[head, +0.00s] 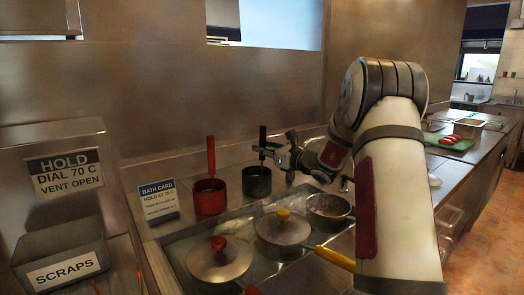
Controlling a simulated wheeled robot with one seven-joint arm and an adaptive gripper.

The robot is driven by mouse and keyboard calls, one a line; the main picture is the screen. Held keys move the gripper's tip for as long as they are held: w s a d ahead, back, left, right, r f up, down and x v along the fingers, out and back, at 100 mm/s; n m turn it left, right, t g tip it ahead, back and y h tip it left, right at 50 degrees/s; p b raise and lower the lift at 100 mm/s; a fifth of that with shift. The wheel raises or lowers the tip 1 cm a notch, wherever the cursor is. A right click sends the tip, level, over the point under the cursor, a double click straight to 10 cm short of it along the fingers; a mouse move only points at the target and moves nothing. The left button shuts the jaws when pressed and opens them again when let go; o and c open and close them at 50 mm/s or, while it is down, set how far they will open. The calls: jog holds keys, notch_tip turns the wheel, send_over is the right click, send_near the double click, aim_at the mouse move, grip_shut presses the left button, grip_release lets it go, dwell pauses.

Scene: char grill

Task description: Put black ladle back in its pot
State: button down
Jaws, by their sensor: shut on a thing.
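The black ladle (262,137) stands upright, its handle held at the tips of my gripper (263,152). My gripper reaches in from the right and is shut on the handle. The dark pot (257,184) stands at the back of the counter, directly below the ladle in the picture. The ladle's lower end is hidden, and I cannot tell how deep it sits in the pot.
A red pot (209,199) with a red ladle (211,155) stands just left of the dark pot. In front are two lidded pans (219,262) (283,230) and an open metal bowl (328,208). A bath card (159,202) and scraps box (62,257) are at left.

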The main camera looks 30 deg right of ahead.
jog(key=shift+f, duration=0.1)
jog(key=c, duration=1.5)
grip_release()
jog(key=v, duration=1.2)
